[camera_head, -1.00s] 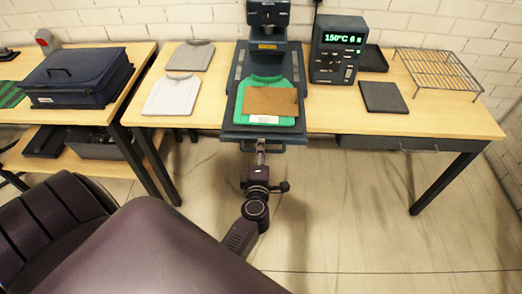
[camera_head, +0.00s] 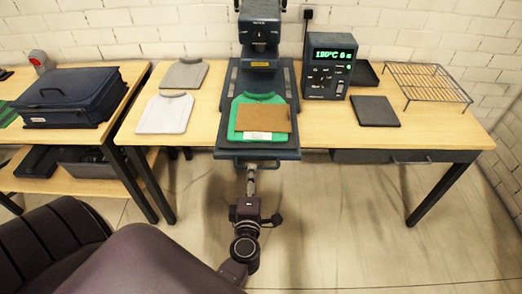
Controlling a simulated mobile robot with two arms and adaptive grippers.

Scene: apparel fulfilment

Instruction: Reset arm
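My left gripper (camera_head: 251,172) is in front of the heat press (camera_head: 262,75), at the press's front handle (camera_head: 258,162). It is small and seen from above. I cannot tell whether its fingers touch the handle, or whether they are open or shut. A green shirt (camera_head: 243,112) lies flat on the press's lower plate, with a brown sheet (camera_head: 264,118) and a small white strip on it. My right gripper is not in view.
On the table are a white shirt (camera_head: 165,114), a grey shirt (camera_head: 185,74), a control box (camera_head: 329,67) reading 150°C, a dark square pad (camera_head: 375,111) and a wire rack (camera_head: 428,83). A dark blue case (camera_head: 68,97) stands on the left table. The floor right of my arm is clear.

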